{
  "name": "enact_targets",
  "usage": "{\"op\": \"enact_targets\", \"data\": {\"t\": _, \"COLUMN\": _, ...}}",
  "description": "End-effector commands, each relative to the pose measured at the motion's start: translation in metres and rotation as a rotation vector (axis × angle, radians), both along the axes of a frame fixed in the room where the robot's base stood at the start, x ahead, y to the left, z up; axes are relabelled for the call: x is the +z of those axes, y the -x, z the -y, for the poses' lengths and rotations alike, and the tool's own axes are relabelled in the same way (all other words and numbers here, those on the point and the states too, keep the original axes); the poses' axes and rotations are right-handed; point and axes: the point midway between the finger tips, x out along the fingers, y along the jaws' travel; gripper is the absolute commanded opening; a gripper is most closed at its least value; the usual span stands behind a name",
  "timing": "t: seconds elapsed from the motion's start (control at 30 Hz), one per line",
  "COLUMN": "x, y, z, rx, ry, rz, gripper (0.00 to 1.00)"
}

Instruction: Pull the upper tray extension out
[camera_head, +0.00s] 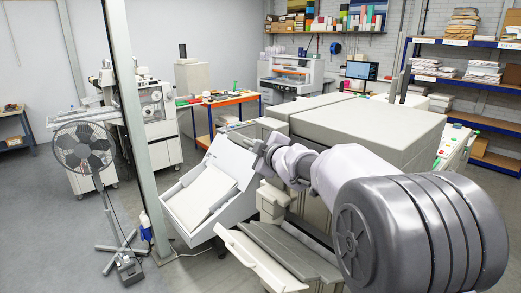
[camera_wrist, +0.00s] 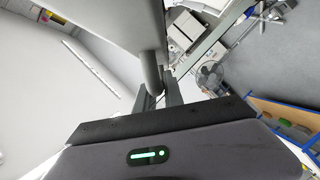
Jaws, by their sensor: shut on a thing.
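My gripper (camera_wrist: 158,97) is shut on a grey rod-like part, which I take to be the upper tray extension (camera_wrist: 151,68). In the wrist view this part runs up from between the two dark fingers to a broad grey panel (camera_wrist: 105,18). In the head view my gripper (camera_head: 256,150) is at the top right edge of the tilted white tray unit (camera_head: 189,212) on the side of the big machine. The fingers are small there, and the part they hold cannot be made out. How far the extension is out cannot be told.
The large grey machine (camera_head: 362,124) stands behind my arm. An open pale flap (camera_head: 246,262) is in front at the bottom. A metal post (camera_head: 134,125) and a floor fan (camera_head: 83,150) stand to the left.

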Motion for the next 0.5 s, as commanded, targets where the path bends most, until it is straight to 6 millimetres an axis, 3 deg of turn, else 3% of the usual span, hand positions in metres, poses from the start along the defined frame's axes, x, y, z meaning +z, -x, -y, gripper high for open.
{"op": "enact_targets", "data": {"t": 0.1, "x": 0.0025, "y": 0.0001, "z": -0.0014, "rx": 0.004, "ry": 0.001, "rz": 0.005, "gripper": 0.00}}
{"op": "enact_targets", "data": {"t": 0.13, "x": 0.0026, "y": 0.0000, "z": -0.0014, "rx": 0.004, "ry": 0.001, "rz": 0.005, "gripper": 0.18}}
{"op": "enact_targets", "data": {"t": 0.2, "x": 0.0024, "y": 0.0000, "z": -0.0012, "rx": 0.004, "ry": 0.001, "rz": 0.005, "gripper": 0.32}}
{"op": "enact_targets", "data": {"t": 0.5, "x": 0.0016, "y": 0.0001, "z": -0.0004, "rx": 0.002, "ry": 0.001, "rz": 0.004, "gripper": 0.34}}
